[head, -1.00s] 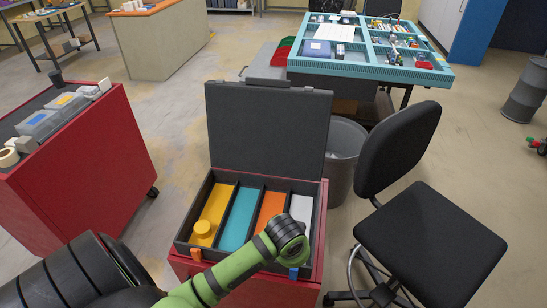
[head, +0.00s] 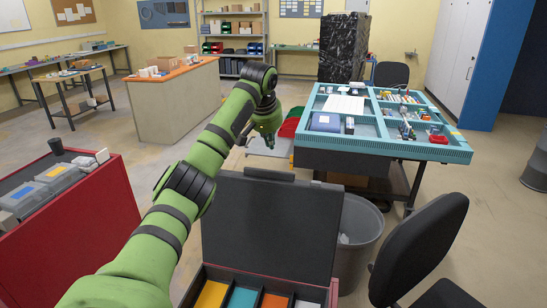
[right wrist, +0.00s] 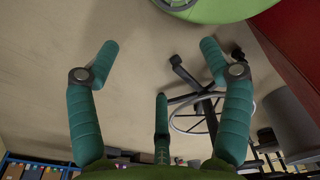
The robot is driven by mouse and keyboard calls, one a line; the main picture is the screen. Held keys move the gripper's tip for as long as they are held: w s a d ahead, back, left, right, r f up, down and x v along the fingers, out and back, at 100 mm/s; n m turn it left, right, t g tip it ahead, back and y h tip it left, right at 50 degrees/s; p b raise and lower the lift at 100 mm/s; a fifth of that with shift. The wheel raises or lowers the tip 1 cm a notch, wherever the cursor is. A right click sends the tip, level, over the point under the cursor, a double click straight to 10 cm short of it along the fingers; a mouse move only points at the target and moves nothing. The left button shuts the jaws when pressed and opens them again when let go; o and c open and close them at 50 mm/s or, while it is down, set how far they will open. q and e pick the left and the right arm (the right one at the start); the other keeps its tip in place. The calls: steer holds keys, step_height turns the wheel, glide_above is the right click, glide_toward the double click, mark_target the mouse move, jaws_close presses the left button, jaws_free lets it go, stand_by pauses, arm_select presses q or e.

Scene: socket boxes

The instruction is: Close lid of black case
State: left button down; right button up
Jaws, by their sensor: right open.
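The black case's lid (head: 268,228) stands upright and open in the head view. Below it, the case's compartments show yellow, teal, orange and white bottoms (head: 243,297); the front of the case is cut off by the picture's lower edge.
A teal-framed table (head: 390,122) is behind. A red cabinet (head: 75,235) stands at the left. The right wrist view shows a chair base (right wrist: 205,105).

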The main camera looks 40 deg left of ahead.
arm_select(q)
steer(key=p+x, duration=0.4)
steer(key=x, duration=0.5)
steer(key=s+p, duration=0.1)
steer(key=s+d+p, duration=0.1)
steer(key=s+d+r+p, duration=0.1)
steer(key=shift+s, duration=0.3)
steer(key=shift+f, duration=0.1)
arm_select(e)
step_height(320, 180, up, 7)
steer(key=shift+w+d, duration=0.15)
steer(key=shift+d, duration=0.15)
steer(key=shift+d, duration=0.1)
